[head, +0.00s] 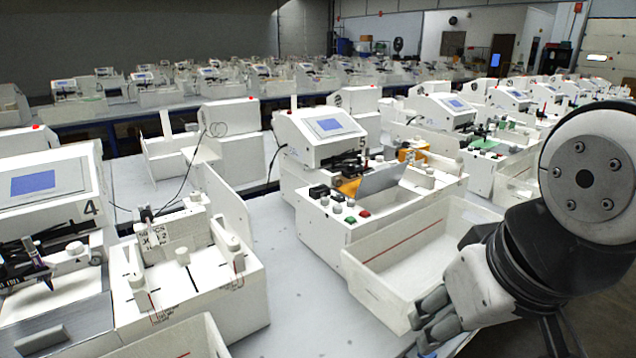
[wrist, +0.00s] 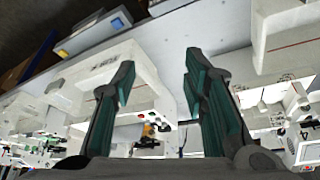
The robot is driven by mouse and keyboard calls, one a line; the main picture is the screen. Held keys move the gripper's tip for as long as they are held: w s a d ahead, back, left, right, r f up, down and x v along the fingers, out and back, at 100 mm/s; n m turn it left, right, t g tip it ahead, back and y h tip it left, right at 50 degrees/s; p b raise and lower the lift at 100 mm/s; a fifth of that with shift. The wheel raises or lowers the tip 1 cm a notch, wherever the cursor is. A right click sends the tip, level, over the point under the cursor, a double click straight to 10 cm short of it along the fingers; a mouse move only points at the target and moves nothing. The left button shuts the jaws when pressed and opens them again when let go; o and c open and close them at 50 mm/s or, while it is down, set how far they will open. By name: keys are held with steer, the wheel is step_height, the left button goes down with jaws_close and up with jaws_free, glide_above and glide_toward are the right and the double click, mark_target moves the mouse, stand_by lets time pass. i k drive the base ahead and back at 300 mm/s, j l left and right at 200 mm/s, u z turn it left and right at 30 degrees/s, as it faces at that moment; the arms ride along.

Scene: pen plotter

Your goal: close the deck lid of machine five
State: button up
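Machine five (head: 320,135) stands in the middle of the head view, a white unit with a blue screen and a "5" on its side. Its deck lid (head: 381,181), a thin grey panel, stands tilted up over the deck, behind the front panel with red and green buttons. Orange parts show behind the lid. My gripper (head: 432,318) is at the lower right, near the front of the white tray, well apart from the lid. In the wrist view my gripper (wrist: 158,66) has its two dark green fingers spread with nothing between them. I cannot make out the lid there.
An open white tray (head: 372,283) stands in front of machine five, between it and my gripper. Machine four (head: 45,185) stands at the left. More machines line the benches behind and at the right. A strip of bare bench (head: 290,262) lies left of the tray.

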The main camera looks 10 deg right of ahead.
mark_target(384, 176)
steer(key=i+z, duration=0.15)
steer(key=i+l+u, duration=0.15)
steer(key=l, duration=0.35)
steer(key=i+l+u, duration=0.15)
steer(key=l, duration=0.4)
steer(key=l+u, duration=0.1)
steer(key=l, duration=0.45)
steer(key=i, duration=0.05)
